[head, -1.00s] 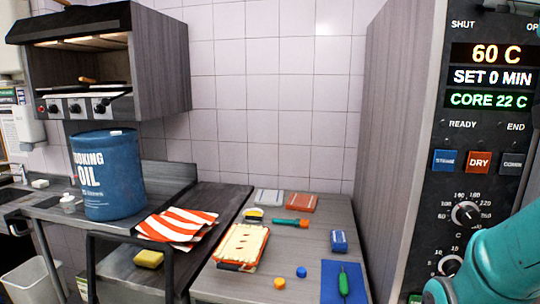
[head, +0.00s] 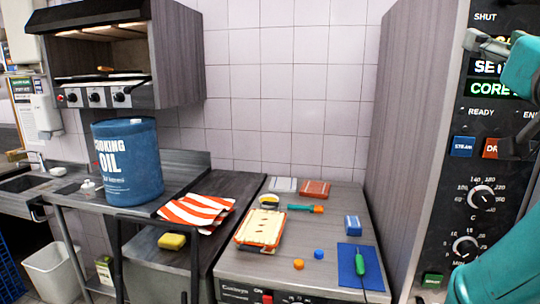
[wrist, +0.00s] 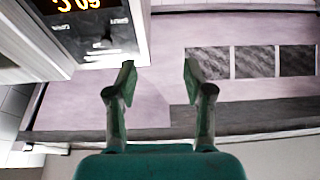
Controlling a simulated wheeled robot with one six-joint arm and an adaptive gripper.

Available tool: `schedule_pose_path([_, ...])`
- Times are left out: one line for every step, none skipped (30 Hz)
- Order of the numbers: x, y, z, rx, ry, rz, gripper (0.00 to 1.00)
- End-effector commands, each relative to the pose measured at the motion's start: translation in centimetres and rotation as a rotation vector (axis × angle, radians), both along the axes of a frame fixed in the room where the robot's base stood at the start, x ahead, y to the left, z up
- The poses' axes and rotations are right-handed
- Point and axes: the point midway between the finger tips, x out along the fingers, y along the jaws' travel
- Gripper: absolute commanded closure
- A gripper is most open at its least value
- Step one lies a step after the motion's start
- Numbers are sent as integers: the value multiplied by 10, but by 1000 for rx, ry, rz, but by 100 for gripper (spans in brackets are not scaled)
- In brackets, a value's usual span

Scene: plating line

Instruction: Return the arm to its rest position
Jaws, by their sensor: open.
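My gripper (wrist: 158,78) is open in the wrist view. Its two green fingertips stand well apart with nothing between them. In the head view my teal arm (head: 485,275) is at the right edge, in front of the oven control panel (head: 485,190). Part of my gripper (head: 487,45) shows at the upper right there, beside the panel's displays. It is apart from the worktop and the things on it. The rest of the arm is cut off by the frame's right edge.
A worktop (head: 335,215) holds a tray (head: 258,232), a blue board (head: 350,281) with a green-handled tool (head: 360,262), and several small items. A blue oil drum (head: 127,160) and a striped cloth (head: 197,211) are to the left. The oven panel is close to my arm.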

Motion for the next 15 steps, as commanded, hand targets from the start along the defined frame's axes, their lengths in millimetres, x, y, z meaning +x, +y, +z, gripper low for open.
schedule_pose_path([7,0,-12,4,11,4,48])
schedule_pose_path([11,0,-18,5,15,5,48])
schedule_pose_path([16,-1,-27,8,22,8,48])
schedule_pose_path([21,-1,-36,10,28,11,48])
schedule_pose_path([26,0,-45,12,34,13,48])
schedule_pose_path([33,0,-58,15,43,17,48])
schedule_pose_path([38,0,-68,17,50,21,48])
schedule_pose_path([42,1,-79,20,56,24,48])
schedule_pose_path([48,1,-93,22,64,27,48])
schedule_pose_path([52,2,-103,25,71,30,48])
schedule_pose_path([56,3,-114,27,77,32,48])
schedule_pose_path([60,4,-128,30,85,36,48])
schedule_pose_path([63,5,-139,32,92,39,48])
schedule_pose_path([66,6,-150,33,99,42,48])
schedule_pose_path([70,7,-164,36,106,46,48])
